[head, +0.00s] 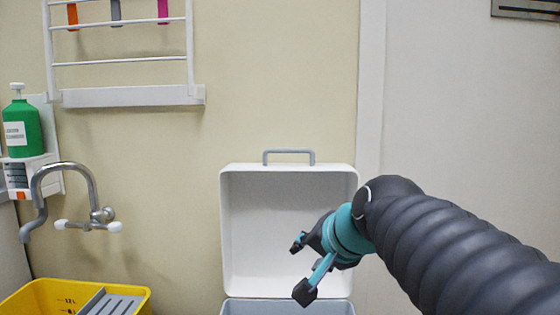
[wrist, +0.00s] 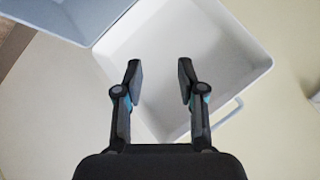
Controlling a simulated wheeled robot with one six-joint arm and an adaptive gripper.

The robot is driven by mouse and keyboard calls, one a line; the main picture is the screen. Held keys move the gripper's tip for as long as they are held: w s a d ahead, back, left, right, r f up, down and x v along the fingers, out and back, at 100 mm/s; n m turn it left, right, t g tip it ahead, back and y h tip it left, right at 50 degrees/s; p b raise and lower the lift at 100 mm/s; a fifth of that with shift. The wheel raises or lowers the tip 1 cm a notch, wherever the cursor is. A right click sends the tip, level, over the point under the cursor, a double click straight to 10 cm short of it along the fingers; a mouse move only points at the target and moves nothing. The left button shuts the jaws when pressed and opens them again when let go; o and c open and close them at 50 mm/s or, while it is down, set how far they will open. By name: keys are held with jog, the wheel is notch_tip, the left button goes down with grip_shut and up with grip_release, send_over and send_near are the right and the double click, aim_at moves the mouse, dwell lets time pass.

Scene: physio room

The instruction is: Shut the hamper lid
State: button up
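The hamper lid (head: 270,190) is a white, shallow box-like cover standing upright and open against the wall, with a grey handle (head: 289,152) on its top edge. The grey-blue hamper body (head: 290,307) shows only its upper part at the bottom of the head view. My gripper (head: 301,269) is open and empty in front of the lid's inner side, at its lower right. In the wrist view, the open fingers (wrist: 158,80) are over the lid's white inside (wrist: 180,45). The hamper body (wrist: 75,18) is at the upper left there, and the handle (wrist: 228,112) at the lower right.
A yellow crate (head: 130,297) with a grey slatted piece stands at the lower left, below a wall tap (head: 80,195). A green pump bottle (head: 22,125) sits on a wall holder. A white rack (head: 125,95) hangs above.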

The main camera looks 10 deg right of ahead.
aim_at(287, 151)
jog(key=w+d+r+m+t+y+b, duration=0.1)
jog(key=w+d+r+m+t+b, duration=0.15)
jog(key=w+r+m, duration=0.4)
jog(key=w+d+r+m+t+b, duration=0.1)
jog(key=w+r+m+t, duration=0.2)
jog(key=w+r, duration=0.55)
jog(key=shift+n, duration=0.25)
jog(key=x, duration=0.4)
jog(key=p+x, duration=0.1)
jog(key=x, duration=0.3)
jog(key=r+x, duration=0.1)
jog(key=x, duration=0.3)
jog(key=shift+a+p, duration=0.3)
jog(key=shift+a, duration=0.05)
grip_shut()
